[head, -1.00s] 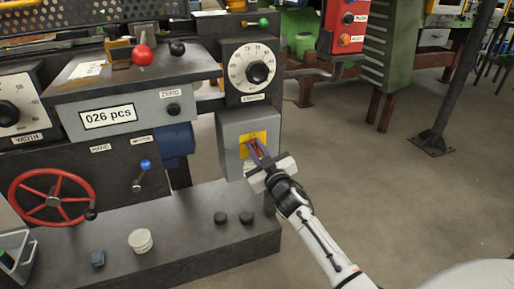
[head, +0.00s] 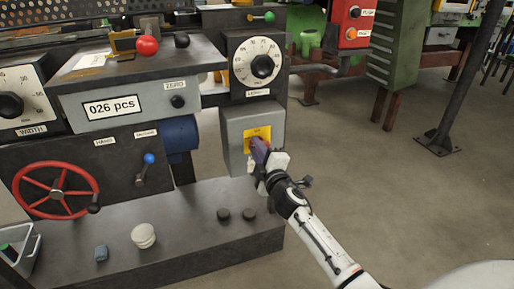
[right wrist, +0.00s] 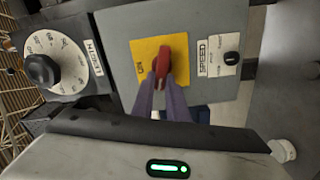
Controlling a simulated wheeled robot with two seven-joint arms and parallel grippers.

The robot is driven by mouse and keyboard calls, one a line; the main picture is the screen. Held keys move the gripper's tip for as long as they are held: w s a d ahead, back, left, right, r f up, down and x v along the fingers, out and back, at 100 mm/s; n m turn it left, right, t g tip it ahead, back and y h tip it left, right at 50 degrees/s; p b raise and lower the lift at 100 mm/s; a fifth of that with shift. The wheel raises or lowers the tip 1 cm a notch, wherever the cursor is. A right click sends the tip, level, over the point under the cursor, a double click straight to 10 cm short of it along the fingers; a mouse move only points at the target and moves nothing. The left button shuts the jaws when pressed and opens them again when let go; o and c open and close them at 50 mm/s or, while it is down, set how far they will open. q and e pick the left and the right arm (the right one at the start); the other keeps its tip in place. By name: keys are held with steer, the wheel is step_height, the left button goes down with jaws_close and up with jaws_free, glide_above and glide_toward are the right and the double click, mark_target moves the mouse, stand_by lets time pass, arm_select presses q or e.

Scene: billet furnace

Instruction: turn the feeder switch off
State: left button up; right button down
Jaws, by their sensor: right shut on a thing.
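The feeder switch is a red handle (right wrist: 161,62) on a yellow plate (head: 250,133), on the front of a grey box (head: 233,123) below the round dial. My right gripper (head: 257,146) is at the plate and covers most of the handle in the head view. In the right wrist view its two purple fingers (right wrist: 161,84) are shut on the red handle, one on each side. The handle stands roughly along the fingers there. My left gripper is in neither view.
A white dial (head: 258,60) sits above the box. A lever with a blue ball (head: 149,158) and a red handwheel (head: 55,190) are to the left. The floor to the right is open.

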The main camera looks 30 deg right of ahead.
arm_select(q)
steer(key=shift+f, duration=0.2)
arm_select(e)
steer(key=shift+f+n, duration=0.2)
steer(key=shift+n, duration=0.6)
steer(key=shift+f+n, duration=0.2)
steer(key=shift+n, duration=0.6)
steer(key=c, duration=1.7)
jaws_free()
steer(key=shift+c, duration=0.2)
arm_select(q)
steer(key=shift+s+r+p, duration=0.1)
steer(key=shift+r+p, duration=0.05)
steer(key=shift+p, duration=0.25)
arm_select(e)
steer(key=v, duration=1)
steer(key=shift+s, duration=0.15)
steer(key=shift+a, duration=0.15)
